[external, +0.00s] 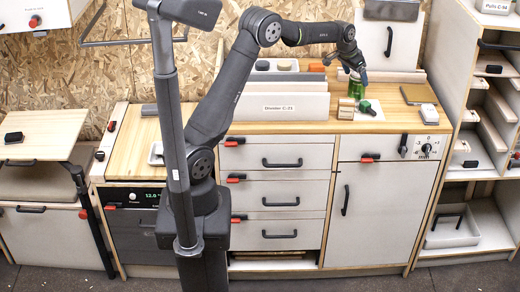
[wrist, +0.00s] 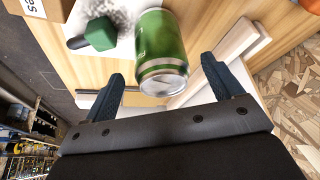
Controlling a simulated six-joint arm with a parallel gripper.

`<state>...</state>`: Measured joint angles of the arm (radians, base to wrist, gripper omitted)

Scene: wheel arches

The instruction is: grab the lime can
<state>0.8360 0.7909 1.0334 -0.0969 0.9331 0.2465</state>
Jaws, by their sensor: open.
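The lime can (wrist: 162,45) is a green can with a silver end. In the wrist view it lies in the picture just beyond and between the fingertips of my gripper (wrist: 163,75). The jaws are apart and nothing is between their pads that I can clearly see. In the external view my gripper (external: 358,68) is low over the right part of the counter, and the can (external: 356,86) shows as a green shape right under it, partly hidden by the gripper. I cannot tell whether the fingers touch the can.
A white divider box (external: 280,101) is further left. A light rail (wrist: 236,40) lies right of the can.

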